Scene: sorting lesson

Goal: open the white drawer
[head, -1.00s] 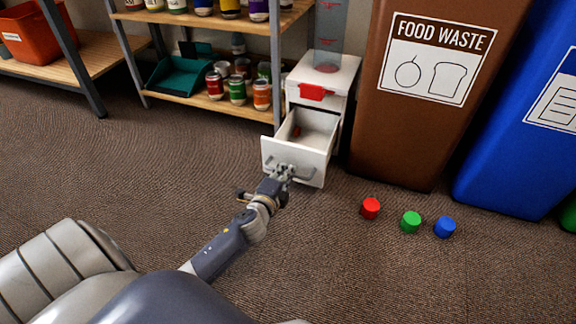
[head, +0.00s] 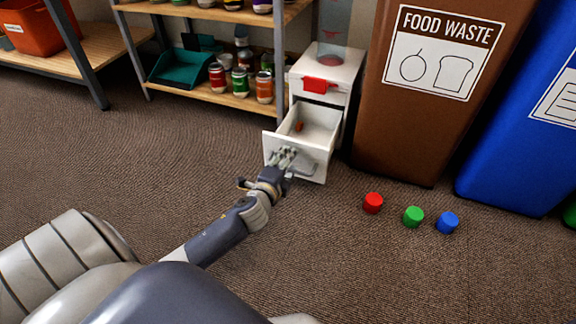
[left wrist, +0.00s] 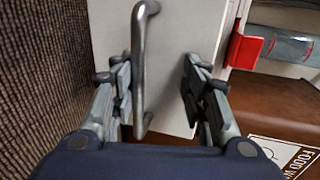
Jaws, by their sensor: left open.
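The white drawer (head: 276,151) is pulled out of the white cabinet (head: 340,75), and its inside shows from above. My left gripper (head: 285,155) is at the drawer front. In the left wrist view its fingers (left wrist: 158,82) are apart, with the handle between them, closer to the left finger. Whether a finger touches the handle I cannot tell. My right gripper is not in view.
A brown food waste bin (head: 400,140) and a blue bin (head: 520,150) stand at right. A shelf with cans (head: 264,87) is behind left. Carpet at left is clear.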

